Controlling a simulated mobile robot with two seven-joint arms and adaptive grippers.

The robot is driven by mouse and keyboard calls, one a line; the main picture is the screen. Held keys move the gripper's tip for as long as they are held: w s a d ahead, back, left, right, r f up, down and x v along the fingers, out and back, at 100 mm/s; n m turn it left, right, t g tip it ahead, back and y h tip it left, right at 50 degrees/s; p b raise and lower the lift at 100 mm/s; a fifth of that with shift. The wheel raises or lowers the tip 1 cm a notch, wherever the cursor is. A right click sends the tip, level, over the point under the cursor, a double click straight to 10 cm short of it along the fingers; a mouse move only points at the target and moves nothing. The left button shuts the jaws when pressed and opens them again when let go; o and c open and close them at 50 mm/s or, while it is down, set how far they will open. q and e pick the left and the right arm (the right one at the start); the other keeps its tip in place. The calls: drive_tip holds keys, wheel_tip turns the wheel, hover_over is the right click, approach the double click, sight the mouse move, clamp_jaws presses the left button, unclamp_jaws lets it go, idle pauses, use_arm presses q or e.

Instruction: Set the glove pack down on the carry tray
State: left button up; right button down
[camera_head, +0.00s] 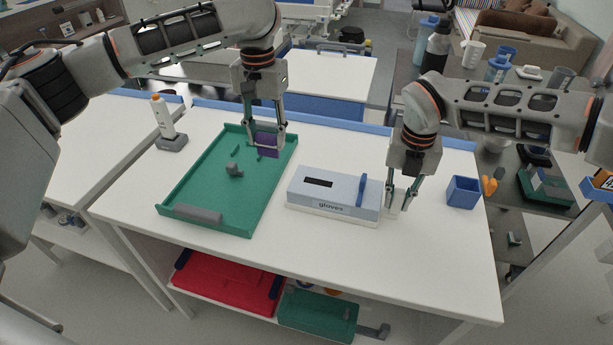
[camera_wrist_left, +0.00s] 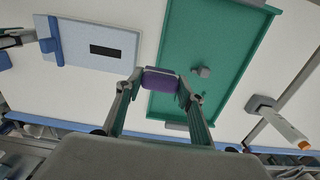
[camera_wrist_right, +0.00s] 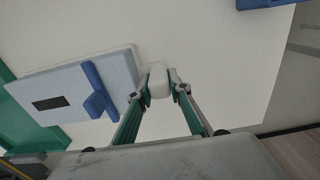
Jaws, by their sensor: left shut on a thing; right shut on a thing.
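My left gripper (camera_head: 265,143) is shut on a small purple pack (camera_head: 267,144), which also shows between the fingertips in the left wrist view (camera_wrist_left: 161,80). The pack is held over the far right edge of the green carry tray (camera_head: 250,190); its height above the tray is hard to tell. A light blue box marked "gloves" (camera_head: 325,186) lies right of the tray, with a darker blue upright tab. My right gripper (camera_head: 401,205) is shut on a small white piece (camera_wrist_right: 158,82) at the box's right end. Whether that piece joins the box cannot be told.
The tray holds a small grey piece (camera_head: 234,170) and small green bits. A white bottle on a grey stand (camera_head: 168,127) is left of it. A blue open cup (camera_head: 462,191) stands at the right. The table front is clear.

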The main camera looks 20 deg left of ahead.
use_arm(q)
drive_tip(key=s+a, duration=0.5)
drive_tip(key=a, duration=0.6)
approach(224, 192)
drive_tip(key=shift+a+f, duration=0.1)
drive_tip(key=shift+f, duration=1.6)
drive_tip(key=shift+f, duration=0.2)
drive_tip(key=o, duration=1.4)
drive_tip(key=shift+c, duration=0.2)
drive_tip(key=shift+r, duration=0.1)
wheel_tip(224, 192, up, 12)
drive_tip(key=shift+r, duration=0.15)
